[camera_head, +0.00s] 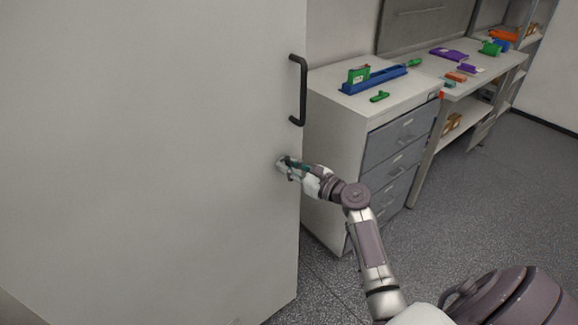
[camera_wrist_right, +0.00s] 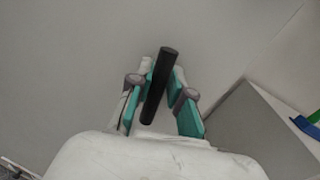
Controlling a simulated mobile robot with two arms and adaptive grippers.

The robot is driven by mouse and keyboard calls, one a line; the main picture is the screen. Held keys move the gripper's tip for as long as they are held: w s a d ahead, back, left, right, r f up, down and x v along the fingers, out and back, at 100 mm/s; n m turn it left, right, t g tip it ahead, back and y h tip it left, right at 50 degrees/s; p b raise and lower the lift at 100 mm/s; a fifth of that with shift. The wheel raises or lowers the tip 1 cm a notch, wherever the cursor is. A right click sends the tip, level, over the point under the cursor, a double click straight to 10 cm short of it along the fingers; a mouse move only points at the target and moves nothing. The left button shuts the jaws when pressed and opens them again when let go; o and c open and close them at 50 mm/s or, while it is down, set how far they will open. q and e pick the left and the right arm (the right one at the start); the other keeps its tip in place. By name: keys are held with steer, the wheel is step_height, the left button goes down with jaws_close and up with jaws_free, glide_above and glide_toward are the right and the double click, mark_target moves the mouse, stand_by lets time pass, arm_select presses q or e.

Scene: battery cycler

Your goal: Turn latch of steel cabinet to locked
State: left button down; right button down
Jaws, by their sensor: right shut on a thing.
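The steel cabinet (camera_head: 150,130) shows as a large pale door that fills the left of the head view. A dark bar handle (camera_head: 302,90) stands upright near the door's right edge. My right gripper (camera_head: 287,165) is at the door just below this handle. In the right wrist view, a black bar-shaped latch (camera_wrist_right: 158,85) lies between the green-padded fingers of my right gripper (camera_wrist_right: 160,98), which are shut on it. The latch is tilted, its top leaning right in that view. In the head view the gripper mostly hides the latch. My left gripper is not in view.
A grey drawer unit (camera_head: 345,165) stands right of the cabinet, with a blue rack (camera_head: 375,80) and a green piece (camera_head: 380,97) on top. Behind it is a bench (camera_head: 490,62) with coloured parts. Open speckled floor (camera_head: 470,230) lies at the right.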

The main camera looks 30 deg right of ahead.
steer(key=n, duration=0.3)
steer(key=shift+a+g+h+p, duration=0.15)
steer(key=shift+g+h+p, duration=0.15)
steer(key=shift+g+p, duration=0.1)
steer(key=n+p, duration=0.1)
steer(key=n, duration=0.3)
steer(key=shift+a+g+h, duration=0.15)
steer(key=shift+g+h, duration=0.15)
steer(key=shift+h, duration=0.1)
steer(key=n, duration=0.2)
steer(key=n+p, duration=0.1)
steer(key=n, duration=0.1)
steer(key=shift+a+f+h, duration=0.15)
steer(key=shift+f+h, duration=0.05)
steer(key=shift+h, duration=0.2)
steer(key=shift+f+n+h+p, duration=0.2)
steer(key=shift+n+h+p, duration=0.35)
steer(key=shift+n, duration=0.95)
steer(key=c, duration=1.1)
jaws_free()
steer(key=shift+o, duration=0.2)
